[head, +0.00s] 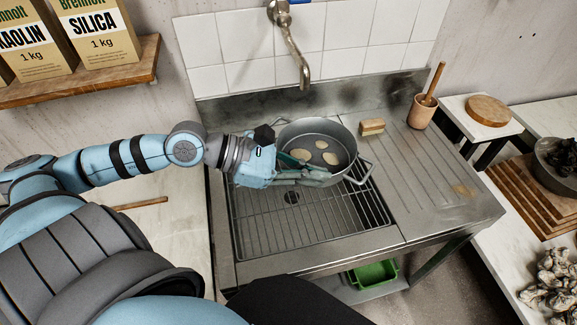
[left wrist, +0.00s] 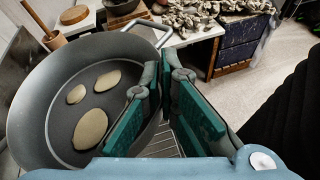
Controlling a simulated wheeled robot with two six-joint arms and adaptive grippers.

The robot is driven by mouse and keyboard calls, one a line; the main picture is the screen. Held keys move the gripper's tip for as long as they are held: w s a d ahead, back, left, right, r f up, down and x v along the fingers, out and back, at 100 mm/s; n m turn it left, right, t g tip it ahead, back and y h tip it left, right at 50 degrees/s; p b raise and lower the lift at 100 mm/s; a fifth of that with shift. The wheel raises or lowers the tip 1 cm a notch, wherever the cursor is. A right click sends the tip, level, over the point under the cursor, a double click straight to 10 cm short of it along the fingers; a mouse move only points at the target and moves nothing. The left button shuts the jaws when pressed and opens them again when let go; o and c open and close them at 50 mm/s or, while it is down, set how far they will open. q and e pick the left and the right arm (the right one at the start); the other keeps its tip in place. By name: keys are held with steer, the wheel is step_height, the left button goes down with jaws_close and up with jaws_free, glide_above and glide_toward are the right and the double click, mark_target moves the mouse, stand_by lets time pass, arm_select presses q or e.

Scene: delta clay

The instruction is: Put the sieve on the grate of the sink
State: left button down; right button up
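The sieve is a round grey pan-like vessel (head: 335,133) with a wire loop handle at its right, over the back part of the sink. Several pale flat pieces lie inside it. The grate (head: 320,218) of the sink shows as parallel bars in front of and below it. I cannot tell whether the sieve touches the grate. My left gripper (head: 300,173) is at the sieve's front left. In the left wrist view, its teal-padded fingers (left wrist: 160,68) close in around the wall of the sieve (left wrist: 45,115), one inside and one outside. My right gripper is not in view.
A tap (head: 290,45) hangs behind the sieve. A brush-like block (head: 372,127) and a clay cup with a wooden stick (head: 421,112) stand on the ribbed drainboard (head: 425,165) at right. A green bin (head: 373,273) is below. The front of the grate is clear.

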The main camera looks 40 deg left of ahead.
mark_target(308, 150)
arm_select(q)
steer(key=shift+n+t+y, duration=0.7)
steer(key=shift+n+t, duration=0.1)
steer(key=shift+n, duration=0.1)
steer(key=w+f+b, duration=0.1)
steer(key=w+a+f+b, duration=0.1)
steer(key=w, duration=0.1)
steer(key=w+a+f+b, duration=0.1)
steer(key=shift+w+f, duration=0.15)
steer(key=shift+f, duration=0.05)
steer(key=w+a+n+y+b, duration=0.1)
steer(key=w, duration=0.1)
steer(key=w+a+f+n+t+y+b, duration=0.1)
steer(key=w, duration=0.1)
steer(key=w+a+f+n+t+y+b, duration=0.1)
steer(key=w, duration=0.1)
steer(key=shift+n+t+y, duration=0.3)
steer(key=shift+n, duration=0.1)
step_height(308, 150, down, 20)
steer(key=b, duration=0.5)
steer(key=shift+a+r+b, duration=0.15)
steer(key=shift+b, duration=0.2)
steer(key=shift+r, duration=0.1)
steer(key=c, duration=1.8)
jaws_free()
